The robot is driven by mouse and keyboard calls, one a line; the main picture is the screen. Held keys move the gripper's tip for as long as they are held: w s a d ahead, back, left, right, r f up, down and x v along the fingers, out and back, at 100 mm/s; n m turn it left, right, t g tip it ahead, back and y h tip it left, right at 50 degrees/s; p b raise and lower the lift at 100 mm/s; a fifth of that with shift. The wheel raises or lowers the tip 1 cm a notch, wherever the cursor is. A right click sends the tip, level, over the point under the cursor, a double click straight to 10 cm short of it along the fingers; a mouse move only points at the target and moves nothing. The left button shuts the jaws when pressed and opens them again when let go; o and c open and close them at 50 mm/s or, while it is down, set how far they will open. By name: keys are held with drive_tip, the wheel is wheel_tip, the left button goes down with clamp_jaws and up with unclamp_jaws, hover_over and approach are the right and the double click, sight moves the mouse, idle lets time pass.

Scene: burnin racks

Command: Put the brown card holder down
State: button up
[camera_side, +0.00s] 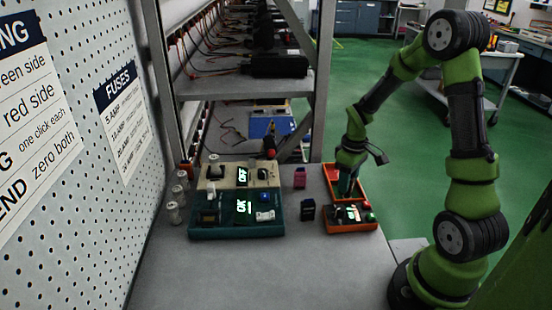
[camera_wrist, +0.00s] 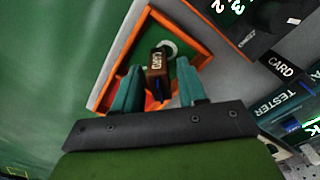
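The brown card holder (camera_wrist: 155,77), with a CARD label, stands between the teal fingers of my gripper (camera_wrist: 156,84) in the wrist view. A narrow gap shows between it and the right finger; the left finger is very close to it. My gripper looks open around it. Below is the orange-walled tray (camera_wrist: 118,58) with a green floor and a pale ring beside the holder. In the side view my gripper (camera_side: 346,192) reaches down into the tray's rear compartment (camera_side: 361,181); the holder is hidden there.
A teal tester (camera_side: 215,232) with lit displays stands left of the tray. An orange-edged unit (camera_side: 352,227) adjoins the tray in front. The bench front is clear. A shelf rack (camera_side: 240,88) rises behind.

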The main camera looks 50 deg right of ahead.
drive_tip(key=shift+o, duration=0.5)
drive_tip(key=shift+r, duration=0.1)
wheel_tip(320, 180, up, 12)
drive_tip(key=s+a+r+m+t, duration=0.1)
drive_tip(key=s+a+r+t, duration=0.1)
drive_tip(key=a, duration=0.5)
drive_tip(key=s+a+r+m+t+y, duration=0.1)
drive_tip(key=s+a+r+t, duration=0.1)
drive_tip(key=a, duration=0.5)
drive_tip(key=s+a+r+m+t+y, duration=0.1)
drive_tip(key=s+a+r+m+t, duration=0.1)
drive_tip(key=a+r, duration=0.3)
drive_tip(key=shift+s+a+r+t, duration=0.35)
drive_tip(key=shift+s+a+t, duration=0.3)
drive_tip(key=shift+a, duration=0.55)
